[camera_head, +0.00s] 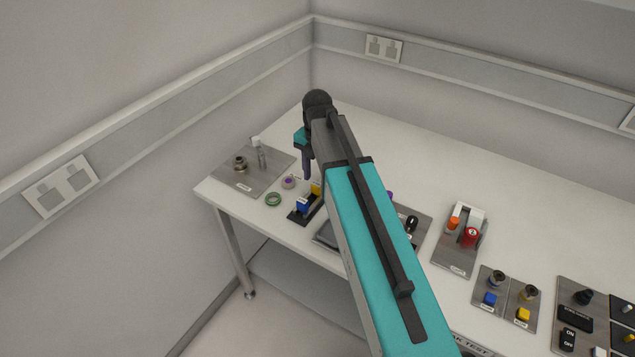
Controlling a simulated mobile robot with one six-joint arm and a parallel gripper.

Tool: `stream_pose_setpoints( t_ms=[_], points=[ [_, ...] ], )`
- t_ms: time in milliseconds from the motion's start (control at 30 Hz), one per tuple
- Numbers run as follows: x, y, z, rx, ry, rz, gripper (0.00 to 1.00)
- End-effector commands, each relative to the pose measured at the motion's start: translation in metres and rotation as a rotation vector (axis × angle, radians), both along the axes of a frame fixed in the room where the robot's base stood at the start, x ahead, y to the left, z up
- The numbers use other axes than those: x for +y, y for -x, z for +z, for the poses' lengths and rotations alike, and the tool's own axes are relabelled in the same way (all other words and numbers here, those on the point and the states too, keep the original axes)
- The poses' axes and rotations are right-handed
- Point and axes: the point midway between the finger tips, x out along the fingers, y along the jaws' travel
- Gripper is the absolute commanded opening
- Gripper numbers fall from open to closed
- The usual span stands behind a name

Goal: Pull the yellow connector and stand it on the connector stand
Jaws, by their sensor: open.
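A small yellow block (316,190) and a blue block (303,205) are on a black stand (293,216) near the table's front left edge. Another yellow block (523,314) is on a grey panel at the right, below a round metal fitting. I cannot tell which yellow block is the connector, or whether the black stand is the connector stand. My gripper (306,172) is above and behind the black stand, pointing down. It is open; its fingers are seen nearly edge-on and partly hidden by my arm.
A metal plate (232,172) with a fitting and a small bottle is at the left. A green ring (273,199) and a purple ring (288,182) lie beside the stand. My arm hides part of a central tray. More panels (455,258) fill the right front; the back is clear.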

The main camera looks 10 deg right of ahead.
Motion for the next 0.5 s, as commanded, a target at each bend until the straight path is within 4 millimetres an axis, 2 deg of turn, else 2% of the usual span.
stream_pose_setpoints(
  t_ms=[500],
  points=[
    [0.0,-0.001,0.055,-0.003,0.0,0.0,0.46]
  ],
)
